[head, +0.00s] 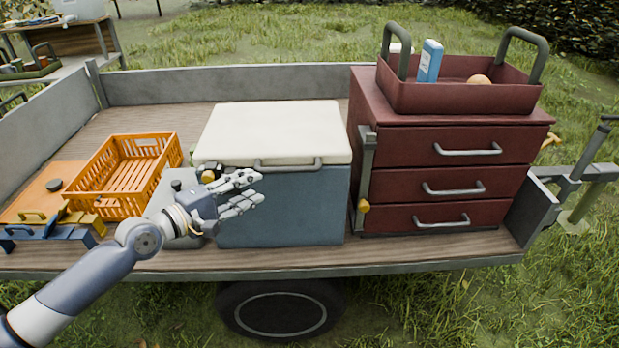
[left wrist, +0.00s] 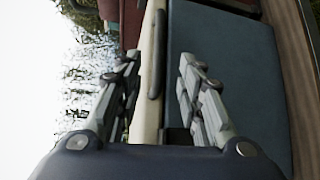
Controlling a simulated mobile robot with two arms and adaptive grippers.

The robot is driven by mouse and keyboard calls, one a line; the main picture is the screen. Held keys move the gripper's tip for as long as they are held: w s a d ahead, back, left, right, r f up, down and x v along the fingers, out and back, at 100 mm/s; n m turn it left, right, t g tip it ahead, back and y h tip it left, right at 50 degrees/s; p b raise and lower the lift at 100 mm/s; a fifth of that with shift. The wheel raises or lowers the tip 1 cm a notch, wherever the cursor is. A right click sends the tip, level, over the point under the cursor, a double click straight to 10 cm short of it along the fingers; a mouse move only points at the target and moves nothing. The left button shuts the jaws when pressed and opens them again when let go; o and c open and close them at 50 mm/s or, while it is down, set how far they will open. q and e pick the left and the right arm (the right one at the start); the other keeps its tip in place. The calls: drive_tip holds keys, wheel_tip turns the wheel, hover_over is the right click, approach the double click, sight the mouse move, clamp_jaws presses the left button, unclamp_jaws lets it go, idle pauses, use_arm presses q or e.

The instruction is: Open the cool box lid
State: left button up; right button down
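The cool box (head: 285,205) has a blue body and a cream lid (head: 275,132), and stands on the trailer bed. Its lid is shut. A grey bar handle (head: 288,163) runs along the lid's front edge. My left gripper (head: 254,188) is open and empty in front of the box's left part, a little below the handle's left end. In the left wrist view my left gripper (left wrist: 160,75) has its fingers spread, with the lid edge (left wrist: 147,85), the handle (left wrist: 157,60) and the blue body (left wrist: 230,70) beyond them. My right gripper is not in view.
A red drawer cabinet (head: 445,160) stands right of the cool box, with a red tote (head: 455,97) on top. An orange crate (head: 125,175) and several tools lie to the left. A grey container (head: 183,182) is partly hidden behind my left gripper. The trailer's front edge (head: 400,256) is low.

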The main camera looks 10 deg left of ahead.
sight(282, 172)
use_arm(q)
drive_tip(key=p+x, duration=0.1)
drive_tip(key=x, duration=0.9)
drive_tip(key=shift+w+d, duration=0.2)
drive_tip(key=shift+w, duration=0.15)
clamp_jaws()
